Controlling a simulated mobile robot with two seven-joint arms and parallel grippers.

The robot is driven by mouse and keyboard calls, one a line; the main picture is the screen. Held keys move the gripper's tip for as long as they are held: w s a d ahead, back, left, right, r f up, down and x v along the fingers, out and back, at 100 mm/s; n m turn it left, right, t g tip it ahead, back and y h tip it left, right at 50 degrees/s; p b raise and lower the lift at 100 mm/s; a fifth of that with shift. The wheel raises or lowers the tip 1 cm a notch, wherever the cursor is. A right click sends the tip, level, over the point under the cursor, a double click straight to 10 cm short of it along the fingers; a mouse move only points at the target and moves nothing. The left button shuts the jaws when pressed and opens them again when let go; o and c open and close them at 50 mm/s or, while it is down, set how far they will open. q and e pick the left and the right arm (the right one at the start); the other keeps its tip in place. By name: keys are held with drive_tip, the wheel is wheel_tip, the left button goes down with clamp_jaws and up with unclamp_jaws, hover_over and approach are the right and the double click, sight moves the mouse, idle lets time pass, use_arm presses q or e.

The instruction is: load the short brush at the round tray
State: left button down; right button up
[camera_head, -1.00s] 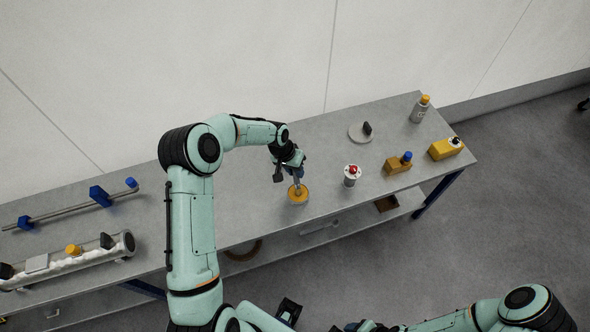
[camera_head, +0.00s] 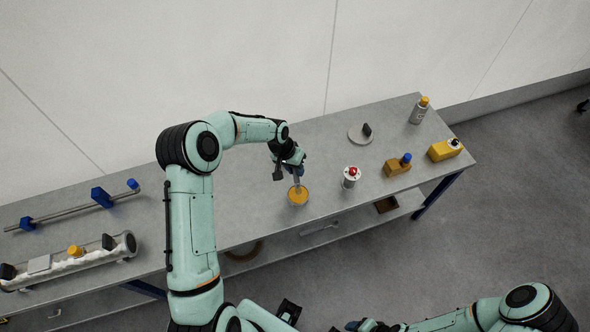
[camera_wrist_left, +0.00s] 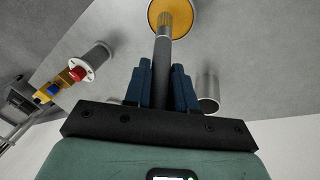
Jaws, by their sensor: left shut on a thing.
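The round tray (camera_head: 298,198), with a flat orange-yellow fill, stands near the front edge of the bench. My left gripper (camera_head: 293,168) is shut on the short brush (camera_head: 297,182) and holds it handle up over the tray. In the left wrist view the brush (camera_wrist_left: 162,58) runs out between the dark blue fingers (camera_wrist_left: 161,85), and its tan bristles lie in front of the orange fill (camera_wrist_left: 158,12). I cannot tell whether the bristles touch the fill. My right gripper (camera_head: 365,326) is partly cut off at the bottom edge, and its jaws are unclear.
Right of the tray stand a grey cylinder with a red top (camera_head: 351,178), an orange block with a blue knob (camera_head: 397,166), a yellow box (camera_head: 444,150) and a bottle (camera_head: 419,111). Behind is a pale disc (camera_head: 354,138) with a dark block. A long white-filled trough (camera_head: 70,263) lies left.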

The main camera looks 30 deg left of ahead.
use_arm(q)
drive_tip(key=shift+r+p, duration=0.8)
drive_tip(key=shift+r, duration=1.6)
use_arm(e)
drive_tip(key=shift+w+r, duration=0.8)
drive_tip(key=shift+r, duration=0.35)
